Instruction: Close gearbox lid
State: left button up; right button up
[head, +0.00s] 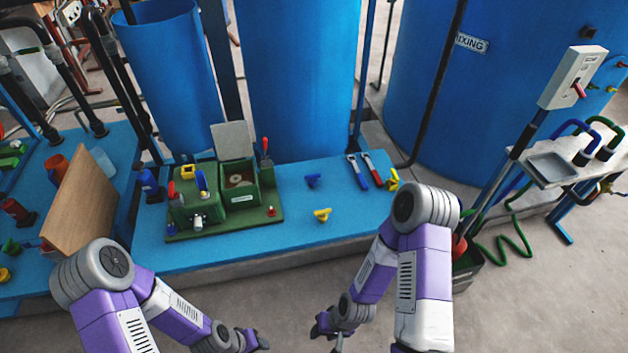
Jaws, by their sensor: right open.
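The green gearbox (240,203) sits on a green base plate on the blue bench. Its grey lid (231,140) stands up, open, at the back edge, and the box's inside with a round brownish part shows. My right gripper (324,331) is open and empty, low in front of the bench and well away from the gearbox. My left gripper (256,340) is low at the bottom edge, also away from the gearbox; its jaws are too small and dark to read.
A green block with yellow and blue valves (193,200) adjoins the box on the left, and a red-handled lever (266,150) stands at its right. Blue tanks stand behind.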

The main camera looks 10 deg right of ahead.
aim_at(233, 140)
jog(key=k, duration=0.6)
jog(key=u, duration=0.8)
jog(key=i, duration=1.15)
jog(key=z, duration=0.3)
